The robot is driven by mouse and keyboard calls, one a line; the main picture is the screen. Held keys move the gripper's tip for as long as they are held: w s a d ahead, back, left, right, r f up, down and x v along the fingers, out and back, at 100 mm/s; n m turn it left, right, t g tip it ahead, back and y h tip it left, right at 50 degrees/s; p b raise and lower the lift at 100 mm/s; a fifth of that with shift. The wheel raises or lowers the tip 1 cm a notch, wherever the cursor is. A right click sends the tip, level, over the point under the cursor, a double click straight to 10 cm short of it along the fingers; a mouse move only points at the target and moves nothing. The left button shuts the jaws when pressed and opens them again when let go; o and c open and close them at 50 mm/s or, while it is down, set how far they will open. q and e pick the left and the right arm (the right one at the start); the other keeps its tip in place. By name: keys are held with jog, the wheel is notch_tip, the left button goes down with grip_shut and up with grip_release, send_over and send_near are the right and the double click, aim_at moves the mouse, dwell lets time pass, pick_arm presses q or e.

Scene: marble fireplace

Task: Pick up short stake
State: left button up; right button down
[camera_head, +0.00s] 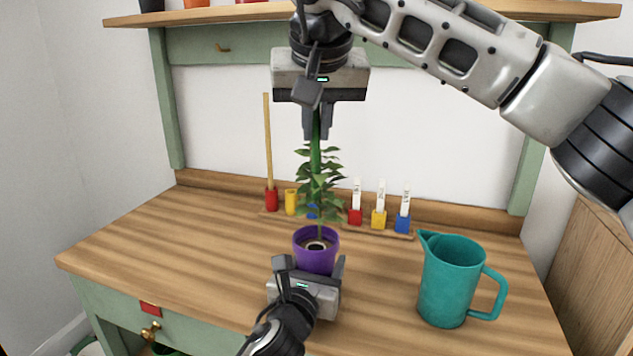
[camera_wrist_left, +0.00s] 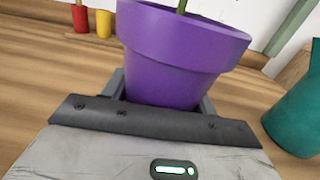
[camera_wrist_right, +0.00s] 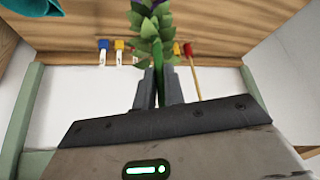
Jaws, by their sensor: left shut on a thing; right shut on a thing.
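A thin green stake (camera_head: 316,155) points down among the leaves of a plant (camera_head: 318,190). My right gripper (camera_head: 318,132) is above the plant, shut on the stake's upper part; the stake also shows between its fingers in the right wrist view (camera_wrist_right: 158,88). Leaves hide the stake's lower end, so I cannot tell whether it is in the soil. The plant stands upright in a purple pot (camera_head: 316,258). My left gripper (camera_head: 308,270) is shut on the pot from the front; the left wrist view shows the pot (camera_wrist_left: 180,60) between its fingers.
A tall wooden stake (camera_head: 267,140) stands in a red holder (camera_head: 271,200) at back left, beside a yellow holder (camera_head: 291,202). White labels stand in red, yellow and blue blocks (camera_head: 379,219) at the back. A teal pitcher (camera_head: 450,285) is at right. The table's left side is clear.

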pick_arm(q)
jog(key=shift+f, duration=0.1)
pick_arm(e)
notch_tip(320, 180, up, 13)
dwell(0.4)
pick_arm(q)
jog(key=o, duration=1.2)
jog(key=shift+s, duration=0.1)
